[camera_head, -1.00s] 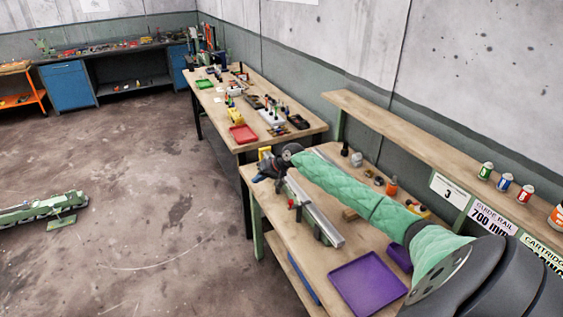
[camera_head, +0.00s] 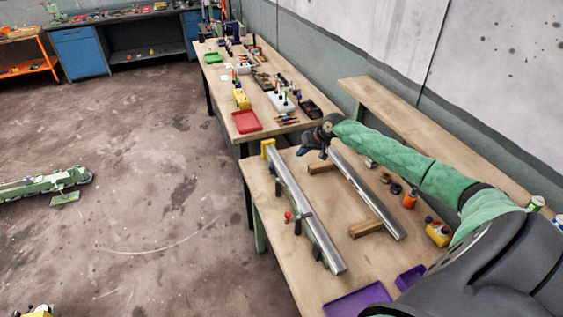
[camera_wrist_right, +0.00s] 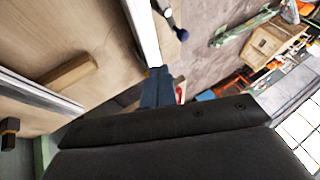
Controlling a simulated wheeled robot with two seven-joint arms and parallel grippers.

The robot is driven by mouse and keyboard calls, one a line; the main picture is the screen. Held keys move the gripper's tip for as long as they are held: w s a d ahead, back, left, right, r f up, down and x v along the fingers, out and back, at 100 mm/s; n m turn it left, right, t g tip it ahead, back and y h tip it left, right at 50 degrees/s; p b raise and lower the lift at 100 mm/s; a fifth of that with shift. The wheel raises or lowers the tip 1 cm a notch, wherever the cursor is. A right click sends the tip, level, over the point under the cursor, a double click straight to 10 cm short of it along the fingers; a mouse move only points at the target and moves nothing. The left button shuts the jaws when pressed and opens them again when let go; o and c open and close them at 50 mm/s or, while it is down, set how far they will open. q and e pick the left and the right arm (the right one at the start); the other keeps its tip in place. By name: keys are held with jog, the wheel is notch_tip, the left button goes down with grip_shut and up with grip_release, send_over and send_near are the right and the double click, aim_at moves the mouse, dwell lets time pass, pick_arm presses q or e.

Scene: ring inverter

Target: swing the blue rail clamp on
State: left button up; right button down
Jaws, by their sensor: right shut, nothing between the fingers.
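A silver rail (camera_head: 305,205) with a yellow far end lies along the bench's left side. Small fittings sit on its left side: a red-knobbed lever (camera_head: 288,216) and a dark piece (camera_head: 297,228), too small to identify. In the right wrist view, a lever with a dark blue knob (camera_wrist_right: 181,34) stands beside the pale rail (camera_wrist_right: 142,32); it may be the blue clamp. Whether it is swung on cannot be told. My right gripper (camera_head: 304,151) is shut and empty above the bench's far end, right of the rail's yellow end.
A second rail (camera_head: 365,192) lies to the right on wooden blocks (camera_head: 368,228). A second bench with a red tray (camera_head: 246,121) stands behind. The floor at left is mostly open.

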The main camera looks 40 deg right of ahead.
jog(key=b+x, duration=0.2)
jog(key=x, duration=0.1)
jog(key=b+x, duration=0.2)
jog(key=x, duration=0.1)
jog(key=b+x, duration=0.2)
jog(key=x, duration=0.2)
jog(key=shift+s+d+f, duration=0.1)
jog(key=shift+d+f, duration=0.05)
jog(key=shift+d, duration=0.2)
jog(key=shift+w+a, duration=0.2)
jog(key=shift+a, duration=0.35)
jog(key=shift+w+a, duration=0.15)
jog(key=shift+a, duration=0.45)
pick_arm(q)
jog(key=w+d+f, duration=0.1)
jog(key=w+f, duration=0.2)
jog(key=w, duration=0.3)
jog(key=shift+d+f, duration=0.25)
pick_arm(e)
jog(key=shift+w+a, duration=0.25)
jog(key=shift+a, duration=0.45)
pick_arm(q)
jog(key=shift+d+f, duration=0.1)
jog(key=shift+f, duration=0.05)
